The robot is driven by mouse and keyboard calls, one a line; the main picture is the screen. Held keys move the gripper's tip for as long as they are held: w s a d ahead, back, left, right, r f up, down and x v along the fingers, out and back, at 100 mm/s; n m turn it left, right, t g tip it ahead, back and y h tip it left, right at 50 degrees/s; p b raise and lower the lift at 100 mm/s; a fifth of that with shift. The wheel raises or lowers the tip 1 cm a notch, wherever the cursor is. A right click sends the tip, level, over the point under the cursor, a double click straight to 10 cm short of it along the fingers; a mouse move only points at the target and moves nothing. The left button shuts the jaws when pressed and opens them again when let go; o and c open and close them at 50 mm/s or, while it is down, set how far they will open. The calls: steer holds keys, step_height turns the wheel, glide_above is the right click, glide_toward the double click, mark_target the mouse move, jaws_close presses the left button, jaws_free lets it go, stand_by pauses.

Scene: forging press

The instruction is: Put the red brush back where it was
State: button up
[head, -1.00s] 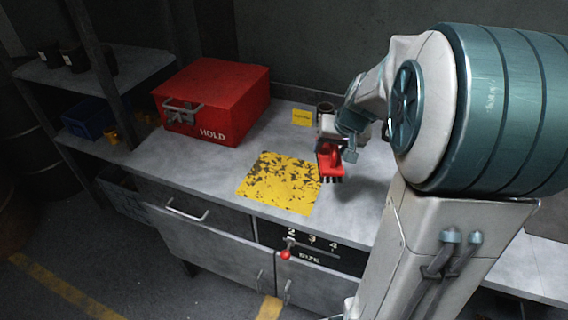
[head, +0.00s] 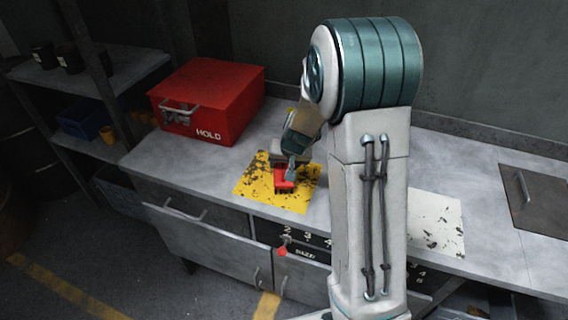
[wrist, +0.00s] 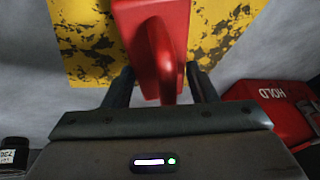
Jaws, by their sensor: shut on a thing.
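The red brush (head: 284,177) is in my gripper (head: 291,166). In the wrist view the brush (wrist: 152,22) has its red handle between my two dark fingers (wrist: 160,88), which are shut on it. In the head view the brush is over the worn yellow patch (head: 251,190) on the bench. The yellow patch (wrist: 82,48) also shows behind the brush in the wrist view. I cannot tell whether the bristles touch the patch. My arm hides part of the patch's right side and the bench behind it.
A red box (head: 213,101) marked HOLD stands left of the patch on the grey bench (head: 160,160). A worn white patch (head: 437,215) and a dark hatch (head: 535,198) lie to the right. A lever with a red knob (head: 281,251) sticks out at the front.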

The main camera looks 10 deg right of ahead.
steer(key=shift+f, duration=0.2)
steer(key=o, duration=1)
steer(key=shift+c, duration=0.2)
steer(key=shift+r, duration=0.1)
steer(key=v, duration=1.2)
steer(key=s+a+r+n+g, duration=0.1)
steer(key=s+r, duration=0.1)
steer(key=s, duration=0.9)
steer(key=s+a+r+n+h, duration=0.1)
steer(key=s+r, duration=0.2)
steer(key=s, duration=0.8)
steer(key=shift+s+n+g+p, duration=0.2)
steer(key=shift+n+g+p, duration=0.1)
steer(key=shift+g+p, duration=0.1)
